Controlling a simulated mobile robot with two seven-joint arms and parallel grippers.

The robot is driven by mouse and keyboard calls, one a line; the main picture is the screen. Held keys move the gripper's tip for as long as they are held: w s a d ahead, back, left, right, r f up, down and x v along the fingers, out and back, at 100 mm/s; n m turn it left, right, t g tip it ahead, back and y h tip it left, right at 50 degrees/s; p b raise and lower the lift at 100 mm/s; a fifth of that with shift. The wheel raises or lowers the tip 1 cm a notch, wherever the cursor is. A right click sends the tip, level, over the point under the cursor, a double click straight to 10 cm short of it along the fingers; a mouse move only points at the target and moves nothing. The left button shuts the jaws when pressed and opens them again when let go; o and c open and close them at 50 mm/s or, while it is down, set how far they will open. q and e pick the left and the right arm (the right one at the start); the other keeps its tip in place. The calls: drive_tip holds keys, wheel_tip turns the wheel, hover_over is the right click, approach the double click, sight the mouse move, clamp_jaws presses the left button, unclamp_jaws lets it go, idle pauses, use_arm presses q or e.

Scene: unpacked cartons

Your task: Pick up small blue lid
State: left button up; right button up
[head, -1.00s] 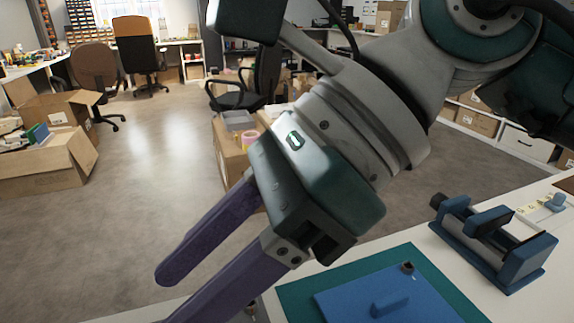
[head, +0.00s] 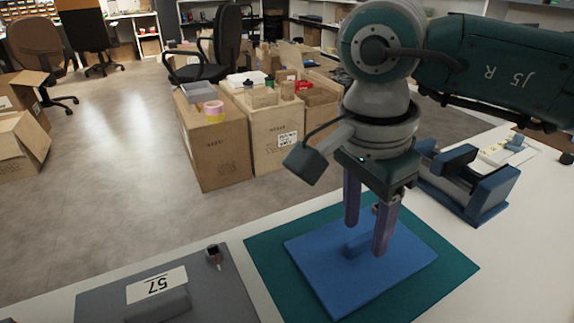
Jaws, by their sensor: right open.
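The small blue lid (head: 325,265) is a flat blue panel with a raised bar handle (head: 358,244) in its middle. It lies on a teal mat (head: 270,262) on the white table. My right gripper (head: 367,238) points straight down over the lid, its two purple fingers apart. One fingertip is on the far side of the handle and the other on the near right side, partly hiding it. I cannot tell whether the fingers touch the handle or the lid. My left gripper is not in view.
A grey lid (head: 215,293) labelled 57 lies on the table at lower left. A blue and grey fixture (head: 470,185) stands right of the mat. Open cartons (head: 222,155) stand on the floor beyond the table. Chairs and shelves are farther back.

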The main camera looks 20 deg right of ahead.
wheel_tip(320, 180, down, 2)
drive_tip(key=shift+c, duration=0.2)
clamp_jaws()
idle(0.6)
